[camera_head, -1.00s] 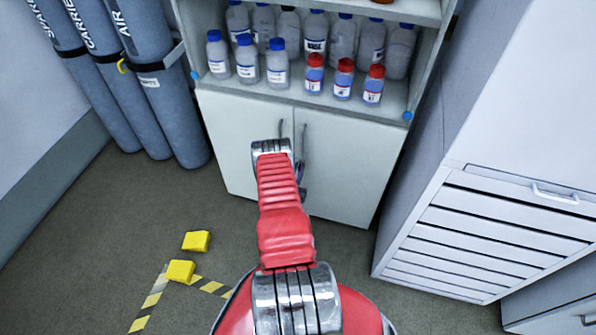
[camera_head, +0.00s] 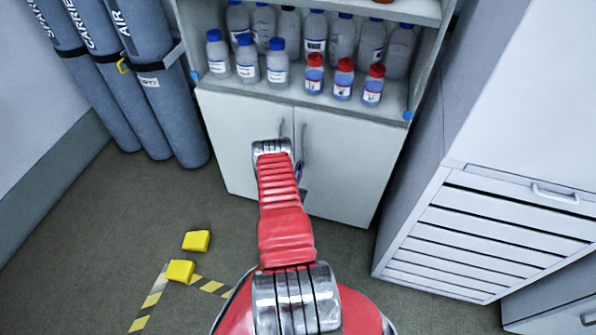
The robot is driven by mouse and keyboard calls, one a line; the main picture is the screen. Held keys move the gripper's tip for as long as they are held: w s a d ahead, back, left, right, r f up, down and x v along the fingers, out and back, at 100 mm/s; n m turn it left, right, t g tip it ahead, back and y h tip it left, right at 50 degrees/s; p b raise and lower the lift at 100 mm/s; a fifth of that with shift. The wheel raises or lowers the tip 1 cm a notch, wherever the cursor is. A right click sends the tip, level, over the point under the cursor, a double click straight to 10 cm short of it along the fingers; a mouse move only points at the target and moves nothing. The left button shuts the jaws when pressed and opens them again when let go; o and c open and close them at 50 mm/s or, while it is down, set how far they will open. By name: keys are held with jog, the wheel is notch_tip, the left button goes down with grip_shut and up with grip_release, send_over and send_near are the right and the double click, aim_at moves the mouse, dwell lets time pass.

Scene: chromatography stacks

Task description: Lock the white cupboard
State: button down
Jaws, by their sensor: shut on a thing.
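The white cupboard (camera_head: 348,160) stands under the open bottle shelf, and its two doors look closed. Its left handle (camera_head: 281,128) and right handle (camera_head: 303,142) flank the middle seam. My red arm reaches out low in front of the doors, its silver joint over the left door near the seam. My gripper (camera_head: 303,191) is mostly hidden behind the arm. Only a small dark piece and a purplish bit show at the arm's right edge, by the seam below the handles. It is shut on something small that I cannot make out. No lock is clearly visible.
Bottles with blue and red caps (camera_head: 343,79) stand on the shelf above the doors. Grey gas cylinders (camera_head: 150,90) stand at the left. A white drawer cabinet (camera_head: 480,235) is close on the right. Yellow blocks (camera_head: 196,241) lie on the floor at the left.

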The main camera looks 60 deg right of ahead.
jog(key=m, duration=0.5)
jog(key=s+m, duration=0.1)
jog(key=m, duration=0.2)
jog(key=shift+d+f, duration=0.1)
jog(key=shift+f, duration=0.1)
jog(key=m, duration=0.4)
jog(key=shift+s+f, duration=0.1)
jog(key=shift+f, duration=0.15)
jog(key=shift+s+f+m, duration=0.1)
jog(key=shift+f+m, duration=0.1)
jog(key=shift+m, duration=2)
jog(key=c, duration=1.9)
grip_release()
jog(key=shift+o, duration=0.2)
jog(key=s+a, duration=0.2)
jog(key=a, duration=1.1)
jog(key=shift+a, duration=0.35)
